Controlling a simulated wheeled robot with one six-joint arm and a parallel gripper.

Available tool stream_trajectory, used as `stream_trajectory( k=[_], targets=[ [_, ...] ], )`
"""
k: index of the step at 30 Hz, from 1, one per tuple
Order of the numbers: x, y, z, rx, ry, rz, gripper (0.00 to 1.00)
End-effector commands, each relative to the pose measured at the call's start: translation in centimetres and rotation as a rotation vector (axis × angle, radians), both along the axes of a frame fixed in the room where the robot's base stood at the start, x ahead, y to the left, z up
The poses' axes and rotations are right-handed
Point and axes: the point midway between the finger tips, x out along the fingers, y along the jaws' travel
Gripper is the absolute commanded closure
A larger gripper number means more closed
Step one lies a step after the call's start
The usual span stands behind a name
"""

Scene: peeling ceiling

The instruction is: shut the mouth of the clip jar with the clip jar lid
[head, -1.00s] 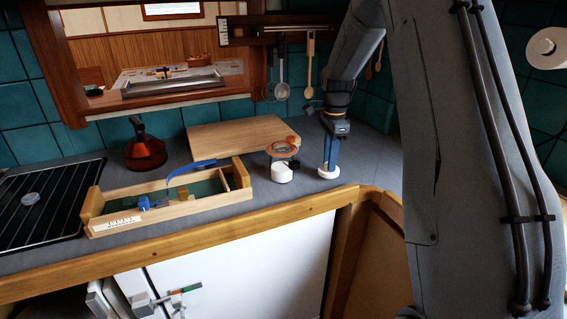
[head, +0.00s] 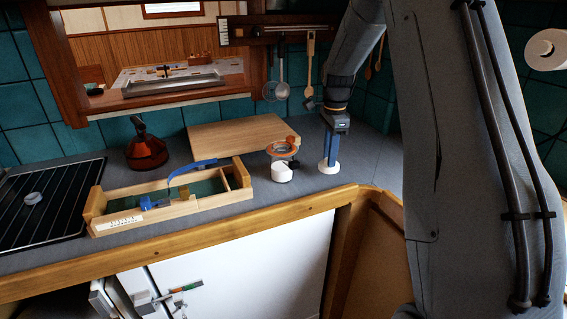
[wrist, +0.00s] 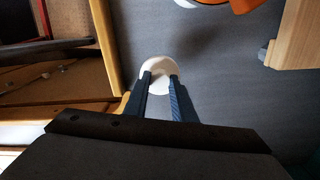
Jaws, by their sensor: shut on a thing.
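The clip jar (head: 282,148) stands on the grey counter with its orange rim ring facing up. In the wrist view an orange and white edge (wrist: 245,5) shows at the top, apart from my fingers. My gripper (head: 331,155) points down to the right of the jar. Its blue fingers (wrist: 161,85) are shut on a white round disc, the clip jar lid (wrist: 158,67). The lid also shows flat under the fingertips in the head view (head: 328,168). I cannot tell whether it touches the counter.
A wooden box (head: 150,217) with blue tools, a red kettle (head: 146,152) and a black rack (head: 50,205) are further left. Bare counter lies between lid and jar.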

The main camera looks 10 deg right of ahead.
Motion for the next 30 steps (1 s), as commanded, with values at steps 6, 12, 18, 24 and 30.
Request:
stream_trajectory(
  k=[6, 12, 18, 24, 30],
  targets=[
    [0.0, 0.0, 0.0, 0.000, 0.000, 0.000, 1.00],
    [0.0, 0.0, 1.1, 0.000, -0.002, 0.000, 1.00],
    [0.0, 0.0, 2.9, 0.000, -0.001, 0.000, 1.00],
    [0.0, 0.0, 4.7, 0.000, -0.001, 0.000, 1.00],
    [0.0, 0.0, 5.0, 0.000, -0.001, 0.000, 1.00]
  ],
)
